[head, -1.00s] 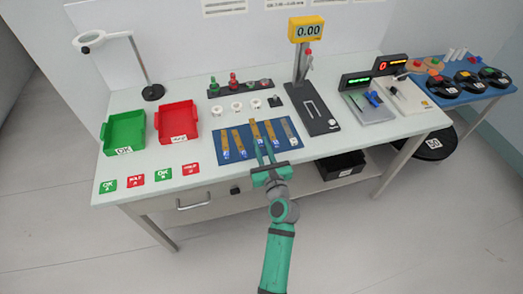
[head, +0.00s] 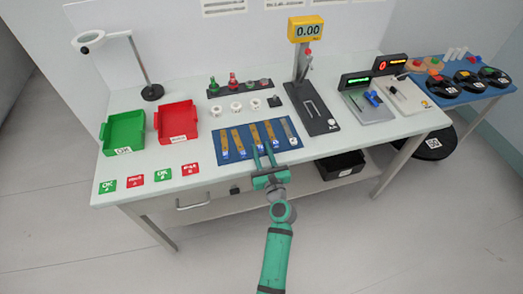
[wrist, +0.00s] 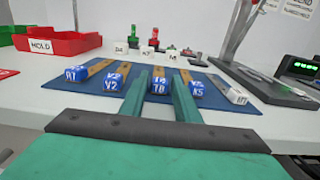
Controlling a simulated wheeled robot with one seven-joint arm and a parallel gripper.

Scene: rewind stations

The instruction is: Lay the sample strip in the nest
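Several tan strips with blue lettered end blocks lie on a blue mat (head: 230,158), with one greyer strip (head: 289,130) at its right end. In the wrist view, a strip with a blue end block (wrist: 158,86) shows between the two fingers of my gripper (wrist: 159,80). The fingers are apart, with nothing visibly clamped. In the head view my gripper (head: 263,147) is at the mat's front edge, by the middle strips. Which strip is the sample is unclear. A black base (head: 313,114) with a pale slot outline stands under the yellow gauge; it may hold the nest.
A green bin (head: 125,132) and a red bin (head: 178,121) stand left, with small tags in front. White spools (head: 236,107) sit behind the mat. The gauge (head: 306,29) rises on a post behind the black base. Trays with displays are at right.

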